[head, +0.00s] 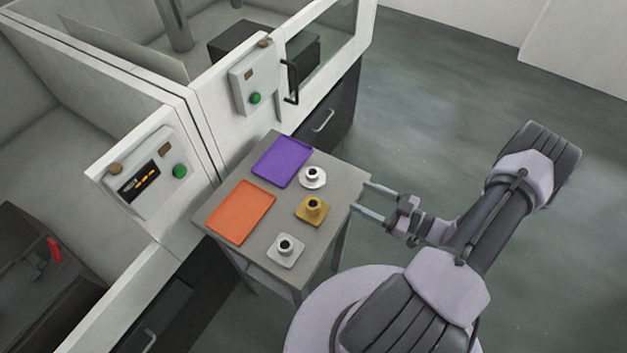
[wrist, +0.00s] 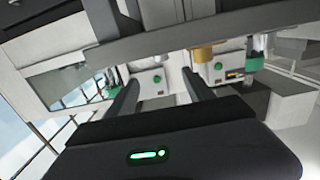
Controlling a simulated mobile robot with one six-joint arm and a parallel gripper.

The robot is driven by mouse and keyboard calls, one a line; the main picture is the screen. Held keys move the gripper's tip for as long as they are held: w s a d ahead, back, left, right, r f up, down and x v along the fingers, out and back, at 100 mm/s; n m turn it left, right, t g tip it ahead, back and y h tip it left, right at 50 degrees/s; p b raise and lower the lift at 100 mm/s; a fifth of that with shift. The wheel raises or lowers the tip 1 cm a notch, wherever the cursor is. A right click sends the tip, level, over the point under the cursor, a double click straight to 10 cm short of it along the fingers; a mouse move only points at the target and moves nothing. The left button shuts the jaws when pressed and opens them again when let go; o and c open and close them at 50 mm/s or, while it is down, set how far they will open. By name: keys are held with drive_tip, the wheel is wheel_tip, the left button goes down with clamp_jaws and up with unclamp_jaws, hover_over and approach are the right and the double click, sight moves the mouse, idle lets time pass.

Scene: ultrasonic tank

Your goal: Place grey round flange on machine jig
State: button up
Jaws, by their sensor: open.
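The grey round flange (head: 312,178) stands upright on the small grey table, near its right edge and beside the purple tray. My gripper (head: 367,199) is open and empty just off the table's right edge, its fingers pointing toward the table. It is apart from the flange. In the wrist view the scene is upside down, with my two fingers (wrist: 160,78) spread and nothing between them. A dark fixture with a red lever (head: 53,250) sits inside the left machine bay; it looks like the machine jig, but its seat is not clear.
A gold square-based flange (head: 312,209) and a grey square-based flange (head: 286,248) stand on the table (head: 262,219). A purple tray (head: 283,161) and an orange tray (head: 240,212) look empty. Machine walls with button panels (head: 150,173) border the table. Floor at right is clear.

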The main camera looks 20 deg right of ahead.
drive_tip(key=b, duration=0.2)
approach(318, 175)
drive_tip(key=w, duration=0.1)
drive_tip(key=w+a+f, duration=0.1)
drive_tip(key=w, duration=0.1)
drive_tip(key=w+a, duration=0.1)
drive_tip(key=shift+w+f, duration=0.2)
drive_tip(key=x, duration=0.2)
drive_tip(key=b+x, duration=0.1)
drive_tip(key=x, duration=0.2)
drive_tip(key=shift+w+a+r, duration=0.1)
drive_tip(key=shift+a+r, duration=0.25)
drive_tip(key=shift+a, duration=0.1)
drive_tip(key=shift+c, duration=0.4)
clamp_jaws()
